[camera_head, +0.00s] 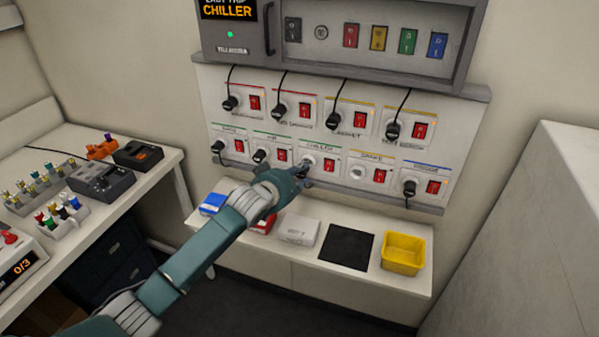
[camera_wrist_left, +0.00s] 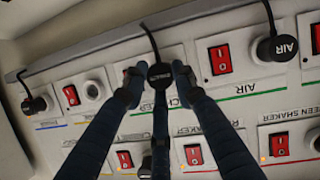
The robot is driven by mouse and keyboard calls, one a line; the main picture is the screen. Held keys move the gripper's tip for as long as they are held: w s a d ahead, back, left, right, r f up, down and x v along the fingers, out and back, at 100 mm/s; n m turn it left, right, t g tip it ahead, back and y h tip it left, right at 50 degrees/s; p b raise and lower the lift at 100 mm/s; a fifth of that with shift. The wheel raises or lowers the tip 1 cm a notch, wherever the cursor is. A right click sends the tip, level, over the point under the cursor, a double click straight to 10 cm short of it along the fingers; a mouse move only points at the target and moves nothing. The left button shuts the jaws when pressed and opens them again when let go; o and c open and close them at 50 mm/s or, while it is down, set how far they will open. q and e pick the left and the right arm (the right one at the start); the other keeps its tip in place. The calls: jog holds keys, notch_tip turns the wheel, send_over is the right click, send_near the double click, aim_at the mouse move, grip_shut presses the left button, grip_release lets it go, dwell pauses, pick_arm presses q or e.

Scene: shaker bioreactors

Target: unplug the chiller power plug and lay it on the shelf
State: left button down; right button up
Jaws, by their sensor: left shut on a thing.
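The chiller power plug (camera_wrist_left: 160,75) is black and round, with a black cable running from its edge. My left gripper (camera_wrist_left: 158,82) has a finger on each side of it and is shut on it. In the head view my left gripper (camera_head: 300,171) is at the chiller outlet (camera_head: 309,158) in the lower row of the panel. Whether the plug's pins are still in the outlet is hidden. The white shelf (camera_head: 319,272) lies below the panel. My right gripper is not in view.
Other black plugs sit in outlets beside red switches; the air plug (camera_wrist_left: 277,47) is close by. An empty outlet (camera_head: 357,172) is to the right. The shelf holds a white box (camera_head: 298,231), a black mat (camera_head: 346,247) and a yellow bin (camera_head: 403,254). A workbench (camera_head: 150,163) stands left.

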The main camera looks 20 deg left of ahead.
aim_at(302, 177)
pick_arm(q)
jog(key=shift+s, duration=0.15)
jog(key=shift+s+r+p, duration=0.1)
jog(key=shift+s+p, duration=0.65)
jog(key=shift+p, duration=0.1)
jog(key=shift+s+p, duration=0.5)
jog(key=shift+s, duration=0.2)
